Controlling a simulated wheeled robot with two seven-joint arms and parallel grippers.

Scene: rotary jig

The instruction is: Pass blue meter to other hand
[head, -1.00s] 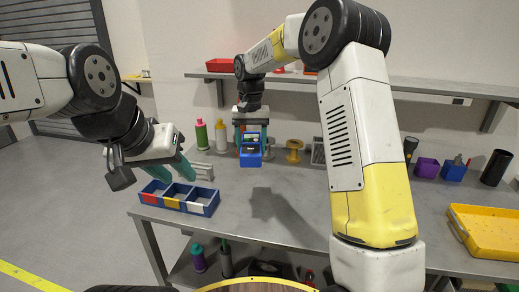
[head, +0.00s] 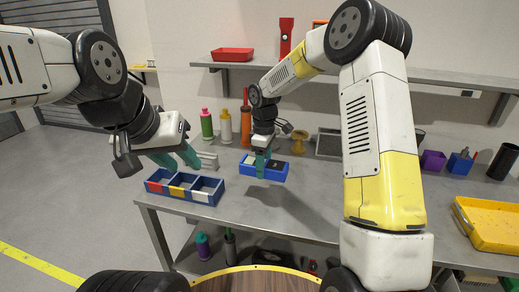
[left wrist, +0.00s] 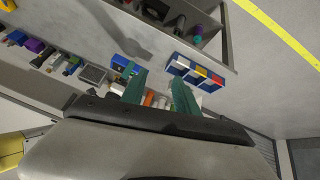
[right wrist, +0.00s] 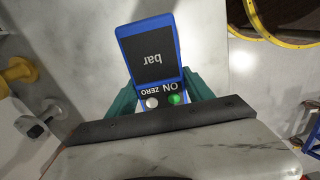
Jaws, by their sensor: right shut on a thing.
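The blue meter (head: 278,172) is in my right gripper (head: 262,160) above the bench, lying sideways in the head view. In the right wrist view the meter (right wrist: 150,55) shows its dark "bar" screen, ON and ZERO labels and a green button, with teal fingers on both sides of its lower part. My left gripper (head: 188,156) is to the left of the meter, apart from it. Its teal fingers are spread and empty in the left wrist view (left wrist: 158,92), where the meter (left wrist: 122,62) shows beyond one finger.
A blue bin with three compartments (head: 150,190) stands at the bench's left front, below my left gripper. A yellow tray (head: 487,222) is at right. The middle front bench is clear.

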